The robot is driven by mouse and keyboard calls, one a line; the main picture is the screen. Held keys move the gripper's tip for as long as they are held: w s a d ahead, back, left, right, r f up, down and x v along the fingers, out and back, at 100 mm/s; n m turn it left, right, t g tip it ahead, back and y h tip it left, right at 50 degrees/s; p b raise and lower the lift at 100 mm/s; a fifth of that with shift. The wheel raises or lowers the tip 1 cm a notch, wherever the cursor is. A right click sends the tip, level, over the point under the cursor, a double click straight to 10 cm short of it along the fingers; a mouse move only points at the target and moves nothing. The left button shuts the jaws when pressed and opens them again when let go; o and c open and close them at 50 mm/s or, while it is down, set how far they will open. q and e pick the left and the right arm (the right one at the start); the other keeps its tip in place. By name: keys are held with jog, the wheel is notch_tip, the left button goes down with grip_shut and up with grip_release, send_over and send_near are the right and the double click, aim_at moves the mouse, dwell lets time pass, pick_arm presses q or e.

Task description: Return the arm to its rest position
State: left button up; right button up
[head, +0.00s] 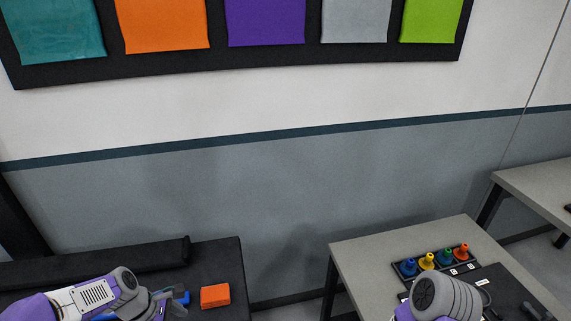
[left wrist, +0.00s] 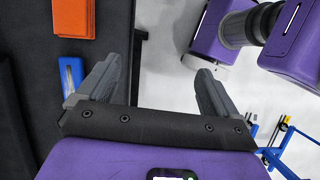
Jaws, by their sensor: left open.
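My left arm comes in at the bottom left of the head view, over the front of a black table (head: 222,262). Its gripper (head: 165,303) is partly cut off by the bottom edge. In the left wrist view the left gripper (left wrist: 155,78) is open, its two grey fingers wide apart with nothing between them. My right arm (head: 440,296) shows at the bottom right of the head view as a grey ribbed joint with purple parts, above the grey table. I do not see its gripper.
An orange block (head: 215,295) lies on the black table beside the left gripper, near a blue item (left wrist: 70,78). A black roll (head: 100,264) lies behind. A grey table (head: 365,260) at right holds several colored pieces in a black holder (head: 395,269). A gap separates the tables.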

pick_arm(q)
jog(key=w+d+f+m, duration=0.2)
jog(key=d+f+m, duration=0.1)
jog(key=f, duration=0.5)
jog(key=s+d+f+m, duration=0.5)
jog(key=d+f+m, duration=0.2)
jog(key=f, duration=0.1)
jog(key=s+d+f+m, duration=0.6)
jog(key=d+f+m, duration=0.1)
jog(key=f, duration=0.1)
jog(key=shift+f+g, duration=0.3)
